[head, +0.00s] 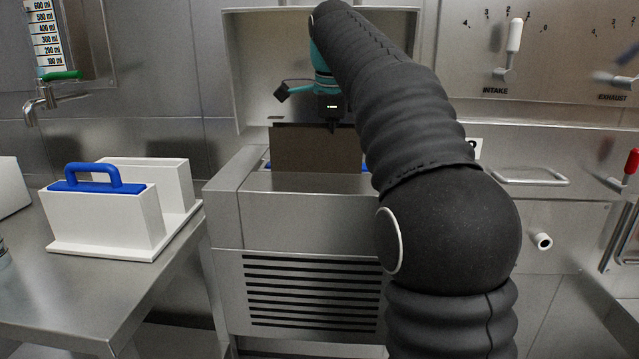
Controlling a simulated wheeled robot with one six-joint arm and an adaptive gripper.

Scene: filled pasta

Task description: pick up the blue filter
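A white block-shaped filter with a blue top and blue loop handle (92,178) stands upright at the left, in the front of a white two-part holder (180,222). A dark brown panel (300,148) stands upright in the open top of the steel machine, with small bits of blue at its base on both sides. My gripper (332,124) points down at the panel's upper right part. Its fingers are small and dark against the panel, and I cannot tell whether they are open or touch it. My arm covers the panel's right side.
The holder stands on a steel table (60,292) at the left. The steel machine (300,205) has a raised lid (262,60) behind my gripper. A tap (45,98) is on the left wall. Levers and a bar handle (530,178) are at the right.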

